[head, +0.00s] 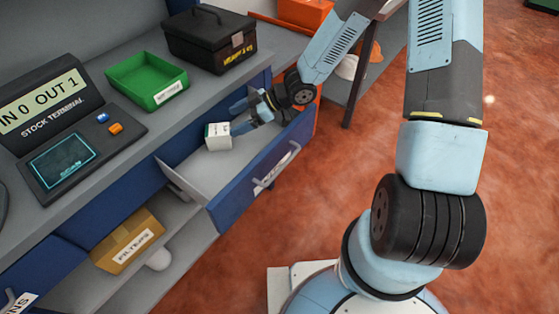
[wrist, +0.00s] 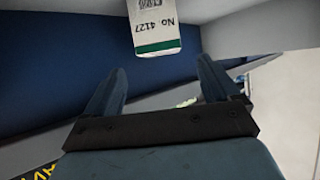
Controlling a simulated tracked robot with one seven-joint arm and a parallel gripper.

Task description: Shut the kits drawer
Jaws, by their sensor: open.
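The kits drawer (head: 232,200) is blue-fronted and pulled out from the counter, with a pale handle (head: 277,165) and a label, too small to read, on its front. A small white box (head: 218,137) is in the drawer. In the wrist view the white box (wrist: 157,27) shows a green band and "No 4127". My gripper (head: 236,118) is over the inside of the drawer, beside the box. In the wrist view my gripper (wrist: 161,66) has its fingers apart with nothing between them, and the box lies beyond the tips. I cannot tell whether a finger touches it.
On the counter are a green tray (head: 147,80), a black toolbox (head: 210,40) and a stock terminal (head: 55,125) reading "IN 0 OUT 1". A cardboard box marked "FILTERS" (head: 127,240) is on the shelf below. The reddish floor (head: 340,190) before the drawer is clear.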

